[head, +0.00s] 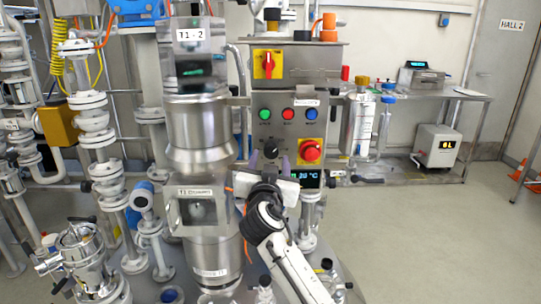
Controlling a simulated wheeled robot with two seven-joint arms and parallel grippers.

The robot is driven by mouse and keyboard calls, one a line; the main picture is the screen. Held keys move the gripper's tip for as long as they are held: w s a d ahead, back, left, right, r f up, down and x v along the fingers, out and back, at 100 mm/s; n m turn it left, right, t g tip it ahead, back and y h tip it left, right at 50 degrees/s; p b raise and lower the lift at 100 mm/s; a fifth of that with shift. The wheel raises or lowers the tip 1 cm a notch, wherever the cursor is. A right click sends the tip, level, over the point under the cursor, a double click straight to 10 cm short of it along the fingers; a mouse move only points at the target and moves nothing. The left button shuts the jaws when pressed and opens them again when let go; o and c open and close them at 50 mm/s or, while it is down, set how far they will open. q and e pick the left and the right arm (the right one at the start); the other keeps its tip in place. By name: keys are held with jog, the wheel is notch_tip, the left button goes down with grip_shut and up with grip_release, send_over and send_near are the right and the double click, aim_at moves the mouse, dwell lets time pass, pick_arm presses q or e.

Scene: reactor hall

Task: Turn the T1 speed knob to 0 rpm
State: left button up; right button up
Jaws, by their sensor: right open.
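A black knob (271,149) sits on the steel control panel (262,110), below a row of green, red and blue buttons. I take it for the T1 speed knob; its scale and pointer are too small to read. My right gripper (271,163) is just below the knob, with its purple-tipped fingers open and pointing up, one on either side of the knob's lower side. I cannot tell whether they touch it. A display (308,179) reading about 20 °C is partly hidden by my right gripper. My left gripper is not in view.
A red emergency button (309,150) on a yellow plate is close right of the knob. A red-yellow rotary switch (267,64) is above. Steel vessels (198,130) stand close left.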

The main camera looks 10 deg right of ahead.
aim_at(271, 151)
jog(key=shift+x, duration=1.25)
jog(key=shift+c, duration=0.3)
jog(key=c, duration=1)
jog(key=shift+f+n, duration=0.1)
jog(key=shift+n, duration=0.2)
